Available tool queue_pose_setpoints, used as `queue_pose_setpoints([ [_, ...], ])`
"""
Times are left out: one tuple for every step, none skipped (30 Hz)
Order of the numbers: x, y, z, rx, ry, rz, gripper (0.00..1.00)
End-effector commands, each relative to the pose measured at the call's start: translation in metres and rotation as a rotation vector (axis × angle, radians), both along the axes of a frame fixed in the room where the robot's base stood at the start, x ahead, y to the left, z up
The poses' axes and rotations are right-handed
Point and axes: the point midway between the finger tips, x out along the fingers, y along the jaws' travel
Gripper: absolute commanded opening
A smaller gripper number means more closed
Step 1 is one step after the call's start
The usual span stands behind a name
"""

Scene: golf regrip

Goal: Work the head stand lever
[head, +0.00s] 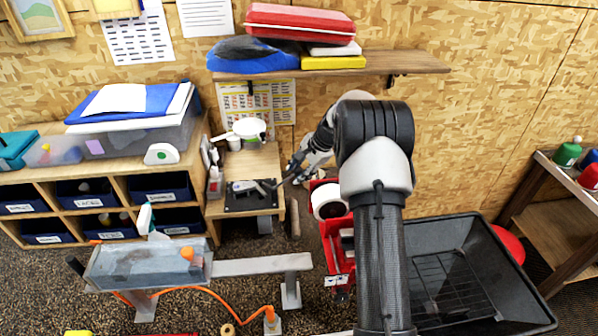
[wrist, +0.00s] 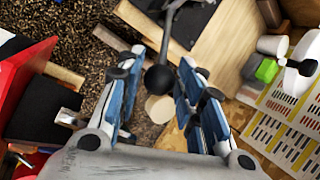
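The head stand (head: 245,206) is a black plate with a grey metal club-head-like piece on it, on the small wooden bench. Its lever (wrist: 168,40) is a grey rod ending in a black ball knob (wrist: 160,78). In the wrist view the knob shows between the two blue-padded fingers of my gripper (wrist: 160,62), with gaps on both sides. My gripper is open. In the head view my gripper (head: 297,170) is at the bench's right side, near the lever's end, partly hidden by my arm. Whether the fingers surround the knob at its exact depth is unclear.
The wooden bench (head: 252,160) stands against the wall, holding a white-and-green item (head: 248,128). A red machine (head: 336,240) stands to the right of it. A shelf (head: 400,63) with cases hangs above. A black tray (head: 470,220) lies at right.

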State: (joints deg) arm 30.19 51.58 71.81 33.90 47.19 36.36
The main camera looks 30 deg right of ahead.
Motion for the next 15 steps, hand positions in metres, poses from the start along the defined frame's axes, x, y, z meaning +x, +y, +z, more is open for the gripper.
queue_pose_setpoints([
  [-0.0015,0.0012,-0.0019,0.004,0.005,0.002,0.43],
  [-0.0015,0.0015,-0.0021,0.004,0.006,0.001,0.45],
  [-0.0017,0.0017,-0.0023,0.005,0.006,0.002,0.45],
  [-0.0017,0.002,-0.0026,0.005,0.007,0.002,0.45],
  [-0.0018,0.0022,-0.0029,0.006,0.007,0.002,0.45],
  [-0.0021,0.0025,-0.0031,0.006,0.008,0.003,0.45],
  [-0.0022,0.0026,-0.0033,0.007,0.008,0.002,0.45],
  [-0.0022,0.0028,-0.0035,0.007,0.009,0.002,0.45],
  [-0.0024,0.0029,-0.0037,0.008,0.009,0.003,0.45],
  [-0.0024,0.0031,-0.0039,0.008,0.01,0.003,0.45],
  [-0.0026,0.0031,-0.0041,0.008,0.01,0.003,0.45],
  [-0.0026,0.0032,-0.0042,0.008,0.01,0.003,0.45],
  [-0.0027,0.0032,-0.0043,0.008,0.011,0.004,0.45],
  [-0.0028,0.0031,-0.0044,0.008,0.011,0.003,0.45],
  [-0.0027,0.003,-0.0044,0.008,0.011,0.003,0.45],
])
